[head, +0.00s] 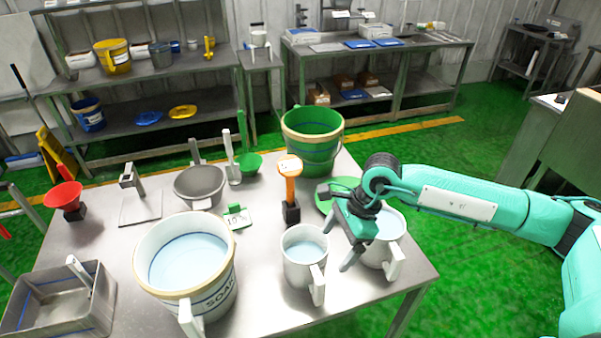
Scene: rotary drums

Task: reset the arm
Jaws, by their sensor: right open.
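My right arm (480,208) is teal and reaches in from the right over the metal table. My right gripper (350,262) points down and is open. Its fingers are at the left side of a white handled jug (389,226) that holds pale liquid; the gripper hides part of it. I cannot tell whether the fingers touch the jug. My left gripper is not in view.
Another white jug (303,250) stands to the left, and a large bucket (186,262) beyond it. An orange-handled tool (290,185), a green bucket (312,140) and a grey bowl (200,184) stand farther back. A metal basin (50,305) sits front left.

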